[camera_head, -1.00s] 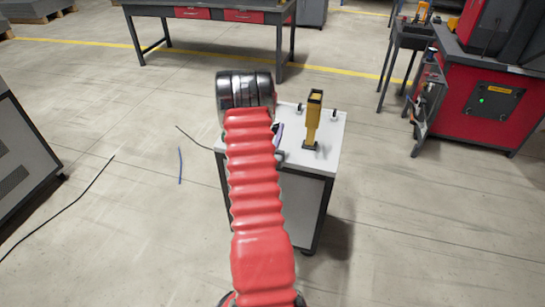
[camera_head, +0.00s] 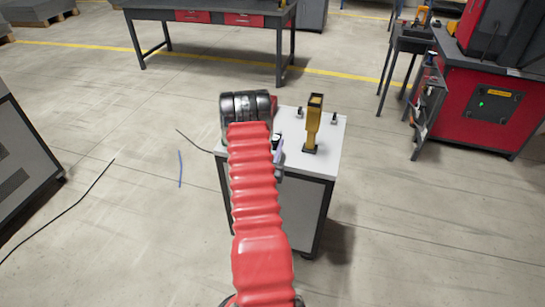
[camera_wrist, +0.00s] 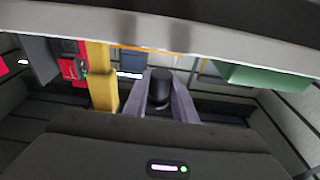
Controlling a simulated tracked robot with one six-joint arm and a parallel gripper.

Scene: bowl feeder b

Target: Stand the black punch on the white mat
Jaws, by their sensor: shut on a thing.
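My gripper (camera_wrist: 160,86) shows in the wrist view with its two grey-purple fingers on either side of a black, round-topped piece, the black punch (camera_wrist: 160,97). The fingers are shut on it. In the head view my arm hides most of the gripper; a purple finger (camera_head: 278,146) shows just right of the arm, over the white cabinet top (camera_head: 322,165). I cannot make out a separate white mat on that top. I cannot tell whether the punch touches the surface.
A yellow upright tool (camera_head: 312,125) on a dark foot stands on the cabinet top, right of my gripper. Small black pieces (camera_head: 334,118) stand at its back edge. A red machine (camera_head: 490,100) is at the right and a dark workbench (camera_head: 210,12) behind.

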